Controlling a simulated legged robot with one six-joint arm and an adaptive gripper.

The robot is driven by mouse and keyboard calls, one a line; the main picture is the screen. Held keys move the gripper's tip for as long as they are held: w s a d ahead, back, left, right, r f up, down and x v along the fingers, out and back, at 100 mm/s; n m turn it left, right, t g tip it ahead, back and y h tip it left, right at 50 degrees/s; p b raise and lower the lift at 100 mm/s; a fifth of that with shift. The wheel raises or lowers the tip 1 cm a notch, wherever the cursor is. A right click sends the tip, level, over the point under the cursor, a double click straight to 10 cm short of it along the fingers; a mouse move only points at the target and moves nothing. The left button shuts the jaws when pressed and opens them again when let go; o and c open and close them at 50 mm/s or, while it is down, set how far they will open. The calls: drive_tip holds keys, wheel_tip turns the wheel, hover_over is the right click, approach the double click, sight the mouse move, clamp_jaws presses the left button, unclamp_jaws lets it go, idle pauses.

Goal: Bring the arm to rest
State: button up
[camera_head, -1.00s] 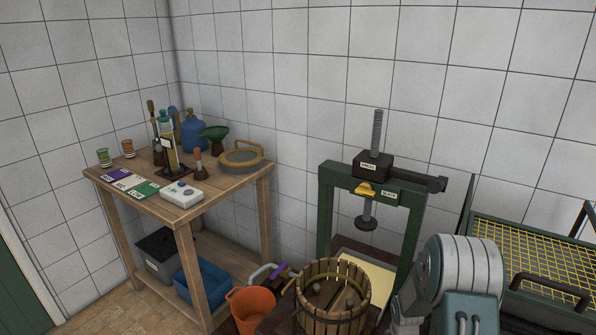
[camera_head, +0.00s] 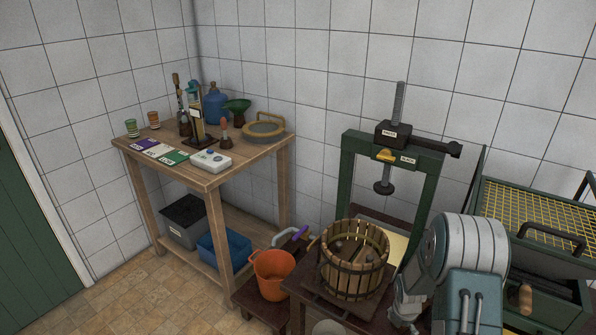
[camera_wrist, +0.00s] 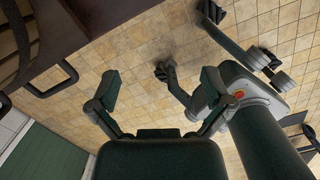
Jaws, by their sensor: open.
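My gripper (camera_wrist: 160,88) shows in the wrist view with its two dark fingers spread wide apart. In the head view my arm (camera_head: 468,250) is folded at the lower right, a pale rounded joint in front of the green press frame and the wire-topped box. The fingers cannot be made out in that view.
A slatted wooden basket (camera_head: 354,252) stands on a low dark table beside my arm, before the green press (camera_head: 349,170). An orange bucket (camera_head: 272,275) is left of it. A wooden workbench (camera_head: 150,165) holds small items. The floor (camera_head: 150,300) is clear at lower left.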

drive_tip(key=s+a+r+m+t, duration=0.15)
drive_tip(key=r+m, duration=0.25)
drive_tip(key=r, duration=0.5)
drive_tip(key=s+a+r+m, duration=0.2)
drive_tip(key=a+r+m, duration=0.1)
drive_tip(key=r, duration=0.5)
drive_tip(key=s+a+r+m+t, duration=0.15)
drive_tip(key=r+m, duration=0.25)
drive_tip(key=r, duration=0.5)
drive_tip(key=s+a+r+m+t, duration=0.1)
drive_tip(key=s+a+r+m, duration=0.3)
drive_tip(key=s, duration=0.6)
drive_tip(key=s+a+r+m+y, duration=0.1)
drive_tip(key=s+a+r+m, duration=0.3)
drive_tip(key=s+r+m, duration=0.4)
drive_tip(key=shift+s+r+m+t, duration=0.4)
drive_tip(key=shift+s+m, duration=0.4)
drive_tip(key=shift+s, duration=0.4)
